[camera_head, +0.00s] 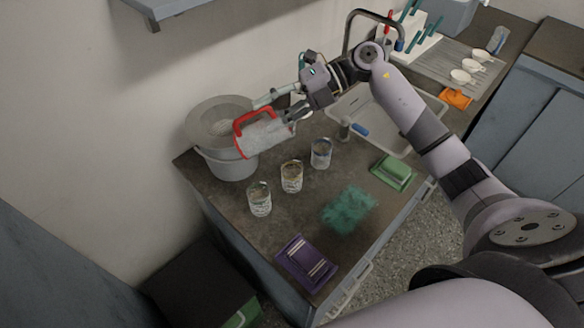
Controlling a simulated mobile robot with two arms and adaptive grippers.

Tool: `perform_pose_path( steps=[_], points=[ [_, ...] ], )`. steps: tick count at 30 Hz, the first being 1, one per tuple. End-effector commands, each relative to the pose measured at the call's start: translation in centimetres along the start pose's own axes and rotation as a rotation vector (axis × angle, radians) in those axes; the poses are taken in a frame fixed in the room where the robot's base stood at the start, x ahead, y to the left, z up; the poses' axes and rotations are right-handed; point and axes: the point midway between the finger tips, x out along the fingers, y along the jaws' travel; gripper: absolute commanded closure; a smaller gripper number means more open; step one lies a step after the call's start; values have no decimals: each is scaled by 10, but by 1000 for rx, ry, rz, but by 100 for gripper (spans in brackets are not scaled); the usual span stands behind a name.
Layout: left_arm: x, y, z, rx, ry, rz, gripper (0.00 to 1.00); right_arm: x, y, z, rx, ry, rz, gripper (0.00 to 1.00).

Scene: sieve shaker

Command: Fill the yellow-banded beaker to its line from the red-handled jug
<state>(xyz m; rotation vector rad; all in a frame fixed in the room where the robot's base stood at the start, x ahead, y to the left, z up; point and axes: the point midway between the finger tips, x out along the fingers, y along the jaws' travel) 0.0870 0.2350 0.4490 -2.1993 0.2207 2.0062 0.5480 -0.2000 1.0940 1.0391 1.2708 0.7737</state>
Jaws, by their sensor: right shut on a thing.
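The red-handled jug (262,139) is clear, with a red handle on its upper left side. It is tipped well over towards horizontal, near the bucket rim and above the counter. My right gripper (280,109) is shut on the jug at its upper side; the exact contact is hard to make out. Three clear beakers stand upright in a slanting row. The middle beaker (291,177) seems to have the yellowish band. The near-left beaker (260,199) and the far-right beaker (321,154) flank it. Their fill levels are too small to tell. My left gripper is out of view.
A grey bucket (229,167) with a sieve-like insert stands left of the jug. White cups (461,76) stand on the drainer. Bare counter surrounds the beakers.

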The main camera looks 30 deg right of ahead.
Motion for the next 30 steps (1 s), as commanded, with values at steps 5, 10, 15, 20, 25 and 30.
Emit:
perform_pose_path(
  steps=[5,10,15,20,25,30],
  points=[
    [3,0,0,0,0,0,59,-1,-1,0,0,-1,10,99],
    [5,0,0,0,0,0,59,-1,-2,0,0,-1,18,99],
    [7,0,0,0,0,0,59,-2,-2,0,0,0,27,99],
    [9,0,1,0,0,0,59,-2,-3,0,0,0,35,99],
    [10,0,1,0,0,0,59,-2,-4,0,0,0,43,99],
    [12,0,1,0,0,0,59,-3,-5,0,0,0,52,99]
  ],
)
